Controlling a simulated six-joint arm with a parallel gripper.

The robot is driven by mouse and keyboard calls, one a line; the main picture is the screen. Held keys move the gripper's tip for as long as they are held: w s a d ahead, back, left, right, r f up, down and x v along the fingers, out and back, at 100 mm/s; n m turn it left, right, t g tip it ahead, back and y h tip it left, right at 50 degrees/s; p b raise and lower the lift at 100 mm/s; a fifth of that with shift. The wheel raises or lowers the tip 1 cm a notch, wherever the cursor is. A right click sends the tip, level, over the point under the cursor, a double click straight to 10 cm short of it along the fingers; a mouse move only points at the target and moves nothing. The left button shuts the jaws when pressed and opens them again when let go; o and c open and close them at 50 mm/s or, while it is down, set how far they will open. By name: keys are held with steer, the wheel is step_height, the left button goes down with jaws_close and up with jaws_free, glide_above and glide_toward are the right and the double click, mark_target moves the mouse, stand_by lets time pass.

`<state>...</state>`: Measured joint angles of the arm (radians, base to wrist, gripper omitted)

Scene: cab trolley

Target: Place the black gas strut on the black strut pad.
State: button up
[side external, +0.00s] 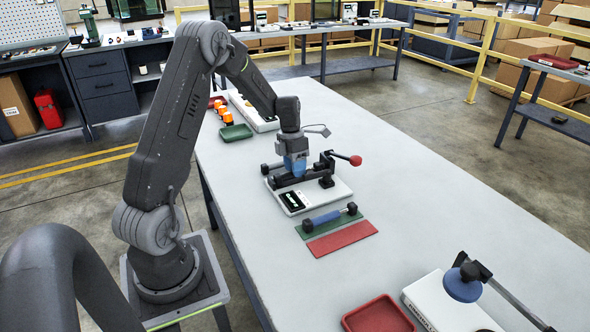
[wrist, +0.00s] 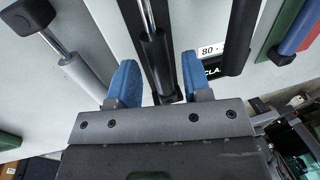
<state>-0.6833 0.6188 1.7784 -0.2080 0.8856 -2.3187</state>
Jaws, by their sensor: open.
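My gripper (side external: 296,166) is low over the white clamp base at mid-table, its blue fingers open. In the wrist view, the open fingers of my gripper (wrist: 160,64) stand either side of a black gas strut (wrist: 154,52) with a silver rod. Gaps show between the fingers and the strut, so it is not gripped. In the side view the strut is largely hidden by my gripper and the clamp parts. I cannot pick out a black strut pad with certainty. A dark long bar (wrist: 240,38) lies right of the strut in the wrist view.
A grey strut (wrist: 82,70) lies to the left in the wrist view. A red-knobbed clamp lever (side external: 343,158) rises beside my gripper. A blue strut (side external: 327,218) lies on the green pad (side external: 304,233); the red pad (side external: 343,238) is bare. A red tray (side external: 377,316) stands nearer.

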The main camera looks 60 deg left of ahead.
steer(key=v, duration=1.1)
steer(key=s+d+r+m+t+y, duration=0.1)
steer(key=s+d+r+m, duration=0.1)
steer(key=d+r+m, duration=0.7)
steer(key=s+d+m+t, duration=0.2)
steer(key=s+d+m, duration=0.6)
steer(key=m, duration=0.5)
steer(key=s+d+m+t+y, duration=0.1)
steer(key=s+d+m+t, duration=0.1)
steer(key=s+d+m, duration=0.6)
steer(key=d+m, duration=0.3)
steer(key=m, duration=0.3)
steer(key=shift+d+r+t, duration=0.3)
steer(key=shift+r, duration=0.1)
steer(key=shift+w, duration=0.1)
steer(key=shift+c, duration=0.3)
